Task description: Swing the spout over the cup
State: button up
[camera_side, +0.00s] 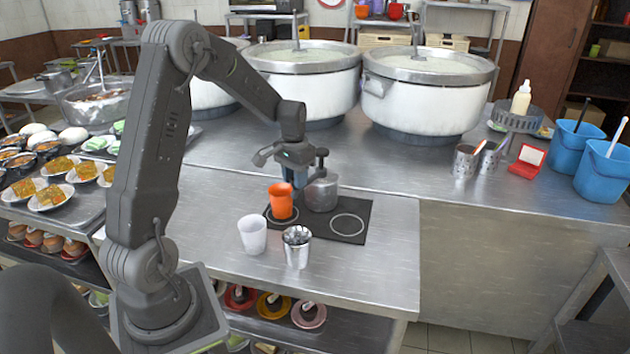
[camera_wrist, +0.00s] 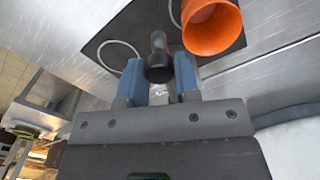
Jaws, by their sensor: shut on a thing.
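The orange cup (camera_side: 281,203) stands on a black mat (camera_side: 312,232) with white rings, just left of my gripper. It also shows at the top of the wrist view (camera_wrist: 212,27), its open mouth visible. A silver pot (camera_side: 322,194) stands at the back of the mat, right of my gripper. My gripper (camera_side: 297,180) has its blue fingers down beside the pot. In the wrist view the fingers (camera_wrist: 158,78) are shut on a dark, round-ended handle (camera_wrist: 158,58). I cannot make out the spout, and how the handle joins the pot is hidden.
A white cup (camera_side: 252,235) and a metal tumbler with dark contents (camera_side: 297,247) stand near the front of the counter. Large white stockpots (camera_side: 420,105) line the back. Metal cups (camera_side: 465,160) and a red box (camera_side: 527,161) stand to the right. The counter between is clear.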

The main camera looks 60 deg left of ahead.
jog(key=shift+s+a, duration=0.15)
jog(key=shift+a, duration=0.35)
jog(key=shift+s+a, duration=0.15)
jog(key=shift+a, duration=0.45)
jog(key=a, duration=0.3)
jog(key=shift+s+a, duration=0.2)
jog(key=shift+a, duration=0.2)
jog(key=o, duration=0.5)
jog(key=shift+r, duration=0.1)
